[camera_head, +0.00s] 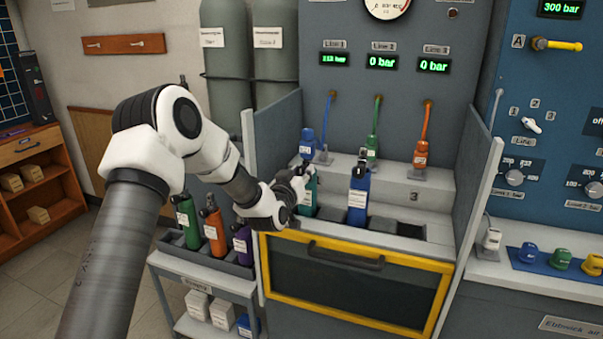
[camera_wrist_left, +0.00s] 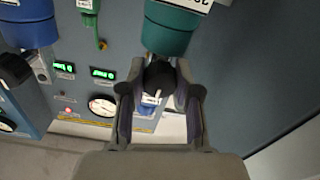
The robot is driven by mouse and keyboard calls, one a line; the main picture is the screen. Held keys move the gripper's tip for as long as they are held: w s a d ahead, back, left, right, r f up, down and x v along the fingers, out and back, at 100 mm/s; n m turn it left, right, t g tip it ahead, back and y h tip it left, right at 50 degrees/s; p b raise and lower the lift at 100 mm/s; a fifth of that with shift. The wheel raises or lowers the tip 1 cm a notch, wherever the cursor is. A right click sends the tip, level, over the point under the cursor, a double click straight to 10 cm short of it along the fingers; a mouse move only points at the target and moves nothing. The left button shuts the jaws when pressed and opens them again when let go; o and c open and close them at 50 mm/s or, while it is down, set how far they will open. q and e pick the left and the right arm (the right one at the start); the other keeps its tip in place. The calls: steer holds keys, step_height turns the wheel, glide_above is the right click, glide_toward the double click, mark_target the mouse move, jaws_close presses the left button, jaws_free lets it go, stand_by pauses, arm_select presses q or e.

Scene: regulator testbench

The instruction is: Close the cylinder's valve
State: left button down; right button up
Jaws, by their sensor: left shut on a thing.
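A teal cylinder (camera_head: 309,192) stands upright in the left slot of the bench, partly hidden behind my left gripper (camera_head: 290,188). In the left wrist view, which is upside down, the teal cylinder (camera_wrist_left: 171,30) is at the top, with its black valve (camera_wrist_left: 157,78) between the two fingers. My left gripper (camera_wrist_left: 158,88) is shut on this valve. A blue regulator (camera_head: 307,143) with a blue hose is just above the teal cylinder; my gripper hides how they join. My right gripper is in neither view.
A blue cylinder (camera_head: 358,193) stands to the right in the bench. Green (camera_head: 371,145) and orange (camera_head: 421,156) regulators sit behind. The yellow-framed guard (camera_head: 345,290) is in front. A cart (camera_head: 205,280) with several cylinders is left. Line 2 and Line 3 displays (camera_head: 433,66) read 0 bar.

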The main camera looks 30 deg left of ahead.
arm_select(q)
steer(key=c, duration=0.8)
jaws_free()
steer(key=v, duration=1.2)
